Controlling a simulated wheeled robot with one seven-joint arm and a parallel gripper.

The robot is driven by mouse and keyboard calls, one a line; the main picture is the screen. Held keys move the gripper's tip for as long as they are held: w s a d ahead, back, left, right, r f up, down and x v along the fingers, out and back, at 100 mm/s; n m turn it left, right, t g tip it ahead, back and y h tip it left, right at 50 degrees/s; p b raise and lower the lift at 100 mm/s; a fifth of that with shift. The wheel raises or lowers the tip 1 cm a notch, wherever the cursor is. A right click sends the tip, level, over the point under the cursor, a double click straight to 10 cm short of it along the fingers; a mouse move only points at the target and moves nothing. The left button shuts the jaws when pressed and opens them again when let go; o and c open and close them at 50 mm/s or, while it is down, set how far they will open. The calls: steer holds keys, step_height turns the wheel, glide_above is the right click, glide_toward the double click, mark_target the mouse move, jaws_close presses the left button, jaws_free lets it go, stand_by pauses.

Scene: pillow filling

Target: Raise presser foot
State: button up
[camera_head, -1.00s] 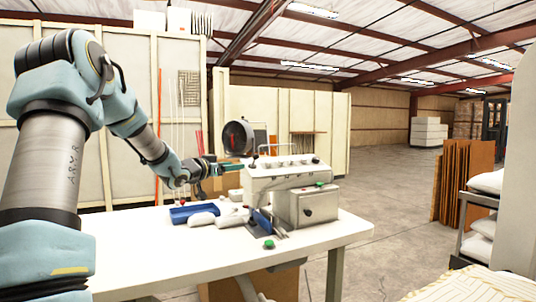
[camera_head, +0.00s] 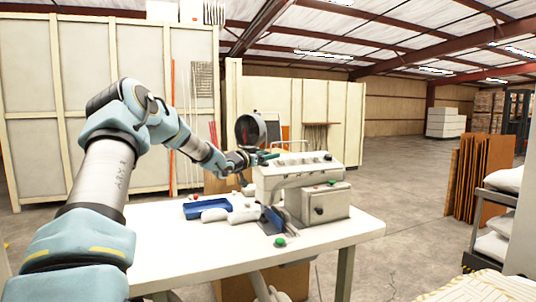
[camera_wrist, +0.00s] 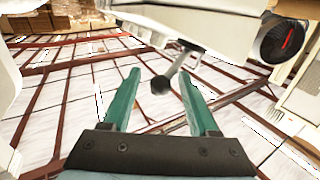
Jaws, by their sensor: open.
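The sewing machine (camera_head: 290,178) stands on the white table, a pale boxy body with a grey motor box at its right. In the wrist view its pale underside (camera_wrist: 215,25) fills the top. A lever with a black ball knob (camera_wrist: 160,85) sticks out from it. My gripper (camera_wrist: 160,74) is open, its two green fingers pointing at the machine. In the head view my gripper (camera_head: 267,156) is at the machine's upper left end; the lever cannot be made out there.
On the white table (camera_head: 185,250) are a blue tray (camera_head: 205,209), white pillow-like pieces (camera_head: 243,215) and a green button (camera_head: 280,242). A dark round lamp or fan (camera_head: 250,131) stands behind the machine. The table's front left is clear. A rack with white sacks (camera_head: 492,246) stands right.

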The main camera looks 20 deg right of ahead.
steer(key=shift+c, duration=0.3)
jaws_close()
stand_by(0.3)
